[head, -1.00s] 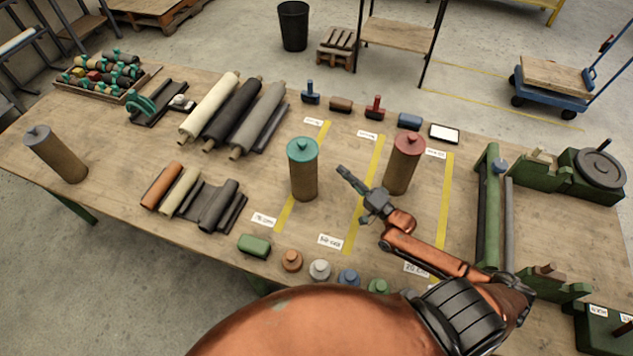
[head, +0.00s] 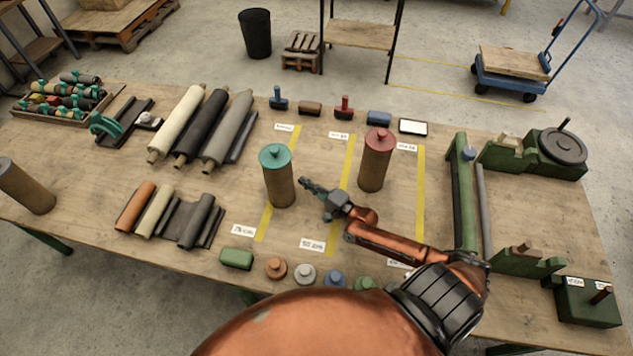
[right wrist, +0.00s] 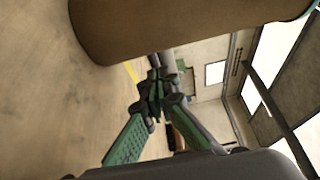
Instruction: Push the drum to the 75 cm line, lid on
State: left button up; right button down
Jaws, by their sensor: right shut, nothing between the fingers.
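A brown drum with a teal lid (head: 279,182) stands upright in the head view, lid on. Its base overlaps the yellow 75 cm line (head: 264,222), which runs behind it. My right gripper (head: 307,184) is shut and empty, just right of the drum at about mid-height. A small gap seems to show; contact is unclear. In the right wrist view the drum (right wrist: 170,25) fills the top, close beside the shut fingers (right wrist: 155,95). The 75 cm label (head: 243,230) lies at the line's near end. My left gripper is not in view.
A red-lidded drum (head: 376,162) stands right of the 50 cm line (head: 333,228). Dark sheet rolls (head: 198,220) lie to the left. A green block (head: 236,258) and several round lids line the near edge. A grey-lidded drum (head: 25,188) stands far left.

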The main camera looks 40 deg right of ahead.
aim_at(291, 194)
jog(key=shift+a+r, duration=0.25)
jog(key=shift+a, duration=0.3)
jog(key=shift+a+f, duration=0.15)
jog(key=shift+a, duration=0.15)
jog(key=shift+a, duration=0.1)
jog(key=a+p, duration=0.3)
jog(key=a, duration=0.2)
jog(key=shift+r, duration=0.2)
jog(key=shift+a+f, duration=0.1)
jog(key=shift+a, duration=0.3)
jog(key=shift+d+f, duration=0.1)
jog(key=shift+d, duration=0.05)
